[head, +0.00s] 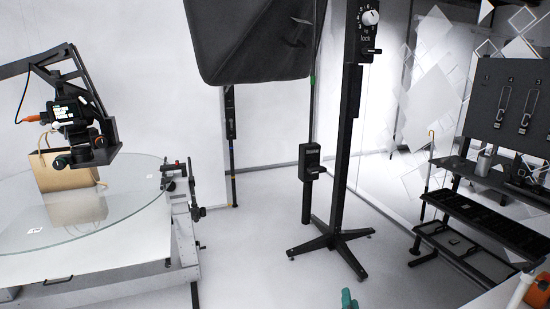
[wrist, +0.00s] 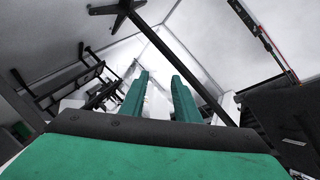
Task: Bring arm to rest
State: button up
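My gripper (wrist: 160,88) shows in the wrist view as two teal fingers that stand apart with an empty gap between them. It is open and holds nothing. A small teal tip of it (head: 348,298) also shows at the bottom edge of the head view, right of the middle; the rest of my arm is out of that view. Beyond the fingers, the wrist view shows a tilted room with nothing close between the fingertips.
A glass turntable (head: 125,208) with a tan bag (head: 66,170) stands at left, under a black camera rig (head: 75,118). A black control stand (head: 340,140) is in the middle, with a softbox (head: 250,40) above left. A black tool rack (head: 480,225) is at right. Floor between is clear.

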jog(key=s+a+f+n, duration=0.2)
jog(key=s+a+f, duration=0.25)
jog(key=s, duration=0.35)
jog(key=s+a+f+n, duration=0.2)
jog(key=s+a+f, duration=0.1)
jog(key=s+f, duration=0.3)
jog(key=s+a+f+n, duration=0.2)
jog(key=s+a+f, duration=0.2)
jog(key=s, duration=0.5)
jog(key=s+a+r+n+y, duration=0.1)
jog(key=s+a+r+n, duration=0.1)
jog(key=s, duration=0.6)
jog(key=s+a+r+n, duration=0.2)
jog(key=s+a, duration=0.3)
jog(key=s, duration=0.4)
jog(key=s+a+r+n+y, duration=0.1)
jog(key=s+a+r+n, duration=0.1)
jog(key=s, duration=0.7)
jog(key=shift+a+r+n+y, duration=0.3)
jog(key=shift+a+r, duration=0.55)
jog(key=shift+a, duration=0.15)
